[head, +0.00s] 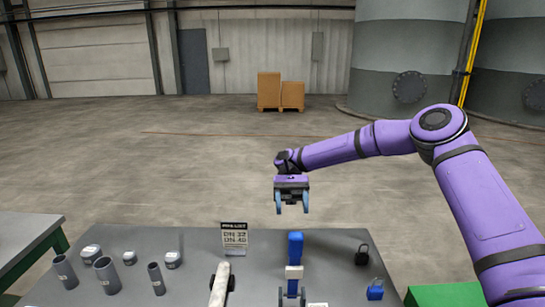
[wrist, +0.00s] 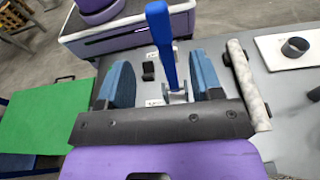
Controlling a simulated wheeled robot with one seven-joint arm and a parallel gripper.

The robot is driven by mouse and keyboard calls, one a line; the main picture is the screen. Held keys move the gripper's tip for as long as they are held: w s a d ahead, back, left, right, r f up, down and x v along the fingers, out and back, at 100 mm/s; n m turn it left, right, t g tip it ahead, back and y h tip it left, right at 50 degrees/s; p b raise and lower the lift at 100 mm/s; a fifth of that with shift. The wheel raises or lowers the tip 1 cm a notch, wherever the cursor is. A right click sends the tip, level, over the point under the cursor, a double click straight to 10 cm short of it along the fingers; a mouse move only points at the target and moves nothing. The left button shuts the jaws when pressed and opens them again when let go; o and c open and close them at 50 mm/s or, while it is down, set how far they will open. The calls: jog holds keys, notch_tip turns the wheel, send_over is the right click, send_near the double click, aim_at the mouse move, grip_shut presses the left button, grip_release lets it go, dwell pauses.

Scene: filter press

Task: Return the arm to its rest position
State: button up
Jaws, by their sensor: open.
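My purple arm reaches in from the right in the head view, bent at the elbow. My gripper (head: 292,206) hangs above the far part of the grey table (head: 190,240), its two blue fingers apart and pointing down. In the wrist view the fingers of my gripper (wrist: 163,80) stand wide apart with nothing gripped. A blue lever (head: 295,247) stands on the table below the gripper. In the wrist view the blue lever (wrist: 161,45) appears between the fingers, apart from them.
Grey pipe pieces (head: 106,275) stand on the table at left. A small sign (head: 234,239) and a pale rod (head: 220,284) are mid-table. A black padlock (head: 362,256) and a blue padlock (head: 375,290) lie right, near a green surface (head: 440,296).

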jog(key=s+d+r+t+h, duration=0.1)
jog(key=s+d+r+t, duration=1.2)
jog(key=s+r, duration=0.3)
jog(key=s+d+r+t, duration=0.3)
jog(key=s+d+t, duration=0.5)
jog(key=s+d, duration=0.3)
jog(key=shift+s+r+n, duration=0.2)
jog(key=shift+s+n, duration=0.1)
jog(key=shift+s, duration=0.7)
